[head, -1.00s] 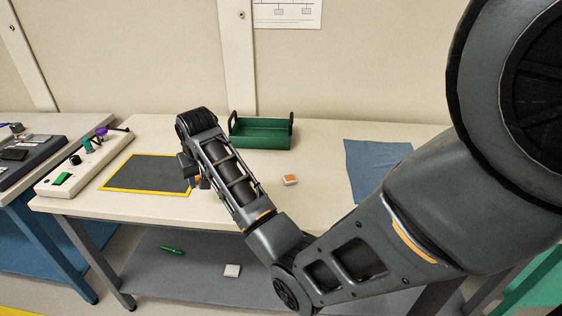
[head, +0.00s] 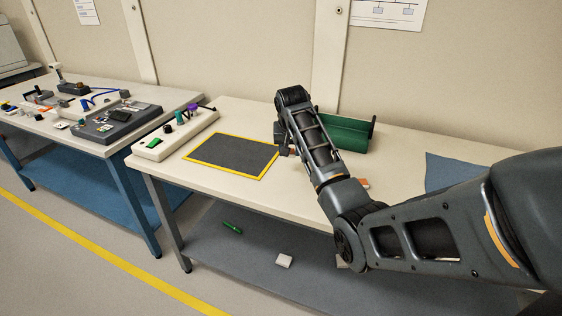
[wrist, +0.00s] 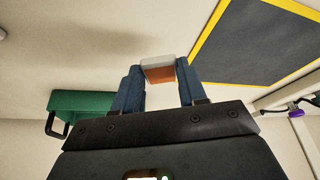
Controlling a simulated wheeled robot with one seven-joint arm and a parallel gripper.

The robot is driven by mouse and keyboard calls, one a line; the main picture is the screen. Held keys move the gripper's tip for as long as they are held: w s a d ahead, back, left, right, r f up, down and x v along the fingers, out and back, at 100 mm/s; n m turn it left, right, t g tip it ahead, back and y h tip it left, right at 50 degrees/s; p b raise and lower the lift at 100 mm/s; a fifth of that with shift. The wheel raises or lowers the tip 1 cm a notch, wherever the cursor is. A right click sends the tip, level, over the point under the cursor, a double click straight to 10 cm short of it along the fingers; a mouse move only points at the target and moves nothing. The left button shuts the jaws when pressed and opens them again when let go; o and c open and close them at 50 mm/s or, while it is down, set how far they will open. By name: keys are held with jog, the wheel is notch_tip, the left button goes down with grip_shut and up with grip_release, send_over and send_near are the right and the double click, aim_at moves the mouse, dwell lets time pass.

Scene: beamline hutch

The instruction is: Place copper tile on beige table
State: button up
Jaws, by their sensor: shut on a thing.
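My gripper (wrist: 160,68) is shut on a small tile with a copper-brown face (wrist: 159,76) and a pale grey-white edge, held between the two blue fingertips. In the head view my gripper (head: 284,149) hangs low over the beige table (head: 235,190), just right of the yellow-edged dark mat. The held tile is mostly hidden there. I cannot tell whether it touches the table top. Another small orange-topped block (head: 364,183) lies on the same table, partly behind my arm.
The dark mat (head: 232,154) lies left of my gripper. A green tray (head: 345,138) stands behind my arm, and a blue cloth (head: 447,172) lies at right. A switch box (head: 172,135) stands at the left end. Another bench (head: 52,118) at far left holds several tools.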

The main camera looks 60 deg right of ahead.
aim_at(278, 168)
jog(key=w+f, duration=0.1)
jog(key=w, duration=0.1)
jog(key=w+f, duration=0.1)
jog(key=w, duration=0.1)
jog(key=shift+f, duration=2.2)
jog(key=shift+f, duration=0.2)
jog(key=o, duration=0.8)
jog(key=shift+r, duration=0.1)
jog(key=shift+r+p, duration=0.2)
jog(key=shift+p, duration=0.1)
jog(key=v, duration=1.2)
